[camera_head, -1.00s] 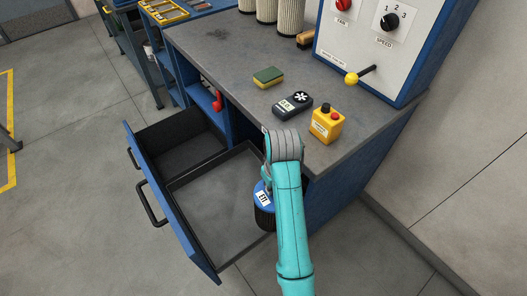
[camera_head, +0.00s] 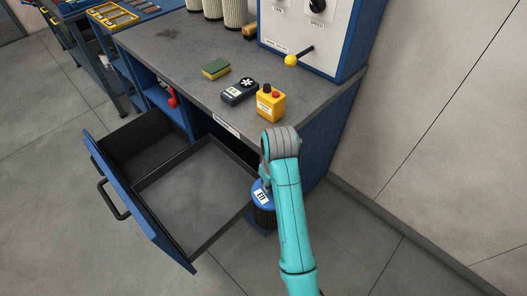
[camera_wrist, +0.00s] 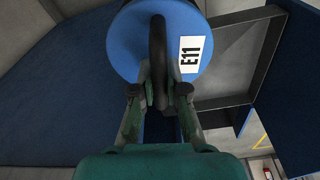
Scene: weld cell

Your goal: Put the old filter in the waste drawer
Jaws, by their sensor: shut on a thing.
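The old filter (camera_head: 264,214) has a blue cap with a white E11 label and a dark body. My gripper (camera_head: 265,184) holds it upright from above, beside the drawer's right edge in the picture. In the wrist view, my gripper (camera_wrist: 159,92) is shut on the black handle across the filter's blue cap (camera_wrist: 124,50). The open drawer (camera_head: 147,215) has a blue front, black handles, a dark deep section at left and a grey-floored section at right. Both sections look empty. I cannot read any waste marking on it. My arm hides part of the filter.
The bench top (camera_head: 180,62) carries a sponge (camera_head: 216,69), a dark meter (camera_head: 239,91), a yellow button box (camera_head: 270,102) and pale cylinders (camera_head: 235,12). A control panel (camera_head: 318,40) stands at its back right. Floor right of the filter is clear.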

